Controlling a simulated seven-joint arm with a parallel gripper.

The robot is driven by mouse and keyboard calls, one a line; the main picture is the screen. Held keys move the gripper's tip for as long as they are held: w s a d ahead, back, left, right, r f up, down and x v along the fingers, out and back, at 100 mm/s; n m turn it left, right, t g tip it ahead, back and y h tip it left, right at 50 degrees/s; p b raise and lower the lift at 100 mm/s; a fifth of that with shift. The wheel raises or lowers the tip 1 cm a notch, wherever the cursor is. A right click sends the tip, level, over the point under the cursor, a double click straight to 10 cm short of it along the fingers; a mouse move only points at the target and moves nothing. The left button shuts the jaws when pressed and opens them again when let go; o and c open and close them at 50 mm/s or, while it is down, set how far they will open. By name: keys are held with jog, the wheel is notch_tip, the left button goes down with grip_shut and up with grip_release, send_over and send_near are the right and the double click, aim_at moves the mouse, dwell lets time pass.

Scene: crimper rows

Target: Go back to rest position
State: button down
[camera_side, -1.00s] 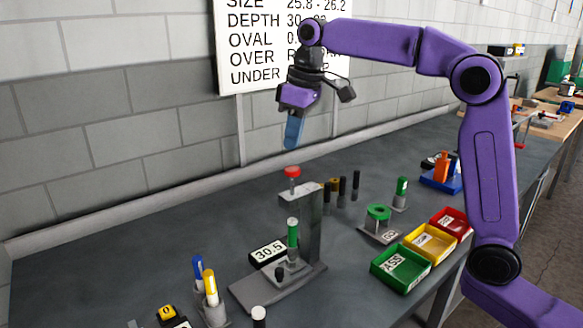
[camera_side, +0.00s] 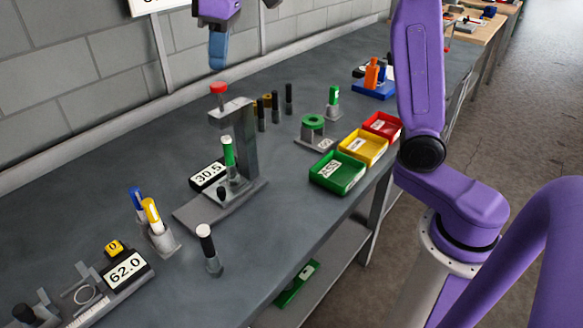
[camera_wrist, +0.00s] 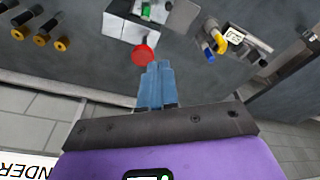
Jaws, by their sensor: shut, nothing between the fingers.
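My gripper (camera_side: 218,52) hangs above the bench in the side view, its blue fingers together and pointing down. The fingers also show in the wrist view (camera_wrist: 157,72), closed with nothing between them. Just below them in the side view is the red knob (camera_side: 219,88) on top of a grey press (camera_side: 240,135). A gap shows between fingertips and knob. A green piece (camera_side: 228,152) stands upright in the press. The red knob also shows in the wrist view (camera_wrist: 143,54), just beyond the fingertips.
A display reading 30.5 (camera_side: 208,174) sits beside the press. Green (camera_side: 337,185), yellow (camera_side: 363,147) and red (camera_side: 382,127) trays line the front edge. A pen holder (camera_side: 162,240), a black-and-white cylinder (camera_side: 209,250) and a 62.0 gauge (camera_side: 126,270) stand at lower left. Dark pins (camera_side: 275,108) stand behind the press.

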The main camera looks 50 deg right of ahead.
jog(key=s+d+f+n, duration=0.2)
jog(key=s+f, duration=0.4)
jog(key=s, duration=0.4)
jog(key=s+d+f+n+g, duration=0.1)
jog(key=s+d+f+n, duration=0.1)
jog(key=s+f, duration=0.4)
jog(key=s+d+f+n, duration=0.2)
jog(key=s+f, duration=0.4)
jog(key=s, duration=0.9)
jog(key=shift+s+d+h, duration=0.3)
jog(key=shift+d+h, duration=0.1)
jog(key=shift+d, duration=0.35)
